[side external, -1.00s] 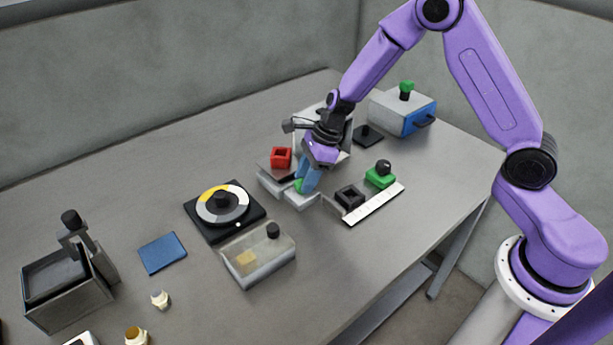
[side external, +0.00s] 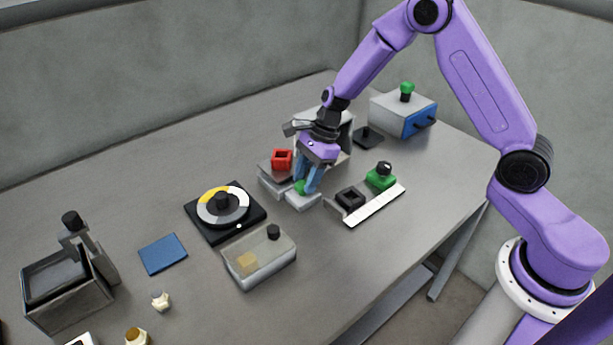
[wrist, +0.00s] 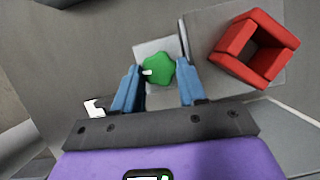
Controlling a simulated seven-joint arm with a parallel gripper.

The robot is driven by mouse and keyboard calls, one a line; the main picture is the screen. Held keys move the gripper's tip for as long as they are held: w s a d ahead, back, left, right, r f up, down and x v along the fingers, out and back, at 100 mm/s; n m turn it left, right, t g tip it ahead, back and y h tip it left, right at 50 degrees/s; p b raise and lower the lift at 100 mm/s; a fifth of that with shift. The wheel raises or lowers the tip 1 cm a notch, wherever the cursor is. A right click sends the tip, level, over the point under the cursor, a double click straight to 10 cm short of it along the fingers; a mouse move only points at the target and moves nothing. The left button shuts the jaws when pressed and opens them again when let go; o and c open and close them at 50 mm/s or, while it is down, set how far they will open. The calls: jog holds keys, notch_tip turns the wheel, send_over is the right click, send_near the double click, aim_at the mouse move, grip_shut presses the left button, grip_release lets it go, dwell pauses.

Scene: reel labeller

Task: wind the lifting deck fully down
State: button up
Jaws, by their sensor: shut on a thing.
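A green lobed knob (wrist: 159,68) with a white mark sits on a pale grey block; it also shows in the side view (side external: 300,187). My gripper (side external: 308,188) points down over it, its two blue fingers on either side of the knob and shut on it; the fingers also show in the wrist view (wrist: 157,88). Beside the knob is a grey deck (side external: 265,172) bearing a red open-topped square block (side external: 282,159); the red block also shows in the wrist view (wrist: 255,48). The deck's height is hard to judge. My gripper hides part of the grey housing behind.
A black turntable (side external: 226,212) and a clear-lidded box (side external: 260,259) stand to the left. A white strip (side external: 375,206) with black and green blocks lies to the right. A blue-fronted box (side external: 404,112) is behind. A blue pad (side external: 163,254) lies farther left.

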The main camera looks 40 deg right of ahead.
jog(key=o, duration=1.1)
jog(key=shift+c, duration=0.2)
jog(key=shift+w+d+r, duration=0.15)
jog(key=shift+d+r, duration=0.05)
jog(key=shift+r, duration=0.3)
jog(key=v, duration=0.7)
jog(key=shift+s, duration=0.3)
